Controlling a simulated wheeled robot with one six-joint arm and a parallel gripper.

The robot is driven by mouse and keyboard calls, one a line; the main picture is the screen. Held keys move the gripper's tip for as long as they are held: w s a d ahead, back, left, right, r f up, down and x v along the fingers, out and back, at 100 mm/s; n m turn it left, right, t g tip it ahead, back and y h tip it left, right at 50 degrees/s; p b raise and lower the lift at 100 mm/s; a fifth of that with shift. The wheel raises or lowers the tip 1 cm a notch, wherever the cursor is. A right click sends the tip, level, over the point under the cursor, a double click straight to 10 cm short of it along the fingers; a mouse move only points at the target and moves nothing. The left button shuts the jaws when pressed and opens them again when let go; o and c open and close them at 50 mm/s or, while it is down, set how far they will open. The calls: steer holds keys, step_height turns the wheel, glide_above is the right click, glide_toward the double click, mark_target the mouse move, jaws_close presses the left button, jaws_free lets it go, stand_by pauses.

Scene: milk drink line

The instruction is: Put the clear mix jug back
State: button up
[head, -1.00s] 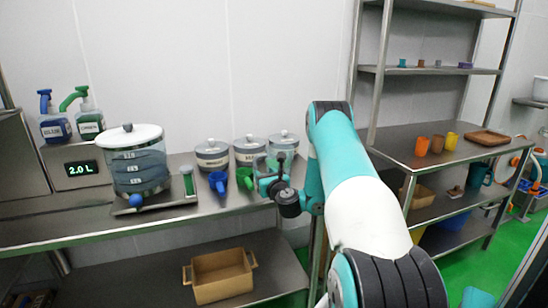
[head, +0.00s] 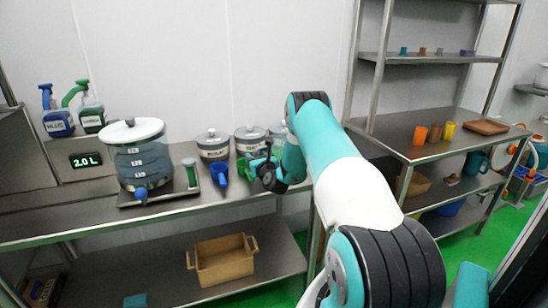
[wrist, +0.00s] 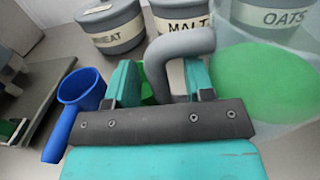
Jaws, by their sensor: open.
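The clear mix jug (wrist: 222,45) stands at the right of the wrist view. It is see-through, with a thick grey handle (wrist: 185,42) on its left and a green round patch showing through it. My gripper (wrist: 162,78) is open, its two teal fingers on either side of the lower handle. I cannot tell whether they touch it. In the head view my gripper (head: 264,170) is over the counter by the canisters, and the arm and gripper largely hide the jug.
Labelled canisters (head: 213,147) stand behind on the steel counter (head: 105,213). A blue scoop (wrist: 80,92) lies left of my gripper; a green scoop (wrist: 147,92) is partly hidden behind its fingers. A large lidded tank (head: 137,152) stands further left. A shelf rack (head: 385,145) is at right.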

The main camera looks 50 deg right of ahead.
jaws_close()
steer(key=shift+r, duration=0.15)
